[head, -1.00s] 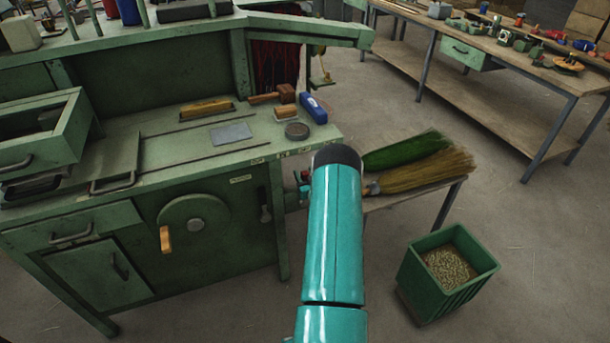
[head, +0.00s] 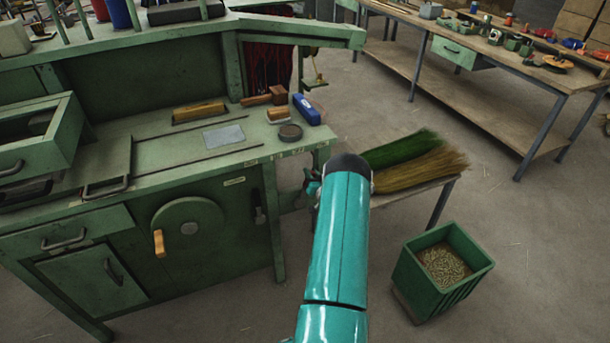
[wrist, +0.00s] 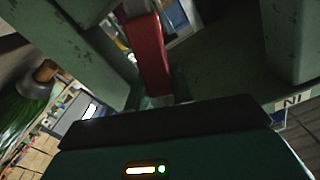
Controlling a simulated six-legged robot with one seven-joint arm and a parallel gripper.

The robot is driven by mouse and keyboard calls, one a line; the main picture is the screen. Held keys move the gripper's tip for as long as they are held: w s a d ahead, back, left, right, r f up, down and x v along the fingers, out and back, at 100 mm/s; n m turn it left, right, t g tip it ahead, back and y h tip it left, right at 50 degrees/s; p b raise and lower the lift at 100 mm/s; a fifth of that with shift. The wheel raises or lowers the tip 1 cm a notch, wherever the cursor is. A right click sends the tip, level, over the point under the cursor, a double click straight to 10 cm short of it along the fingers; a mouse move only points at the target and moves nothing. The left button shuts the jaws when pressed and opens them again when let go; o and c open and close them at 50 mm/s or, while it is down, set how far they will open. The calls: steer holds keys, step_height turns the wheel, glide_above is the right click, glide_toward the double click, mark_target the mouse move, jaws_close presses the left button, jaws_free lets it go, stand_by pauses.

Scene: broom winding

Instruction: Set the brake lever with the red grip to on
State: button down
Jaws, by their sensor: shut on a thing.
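The red grip of the brake lever (wrist: 150,58) shows in the wrist view, running from the upper middle down to the edge of my gripper. My gripper (wrist: 165,105) is a dark block across the bottom of that view. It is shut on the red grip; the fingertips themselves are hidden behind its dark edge. In the head view my teal arm reaches to the right end of the green bench (head: 150,168) and hides the lever and most of my gripper.
Green frame parts flank the lever; a pale label (wrist: 292,101) with partly readable letters is at right.

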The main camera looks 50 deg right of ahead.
steer(key=shift+d+f, duration=0.1)
steer(key=shift+f, duration=0.05)
steer(key=c, duration=1.2)
jaws_free()
steer(key=shift+s, duration=0.1)
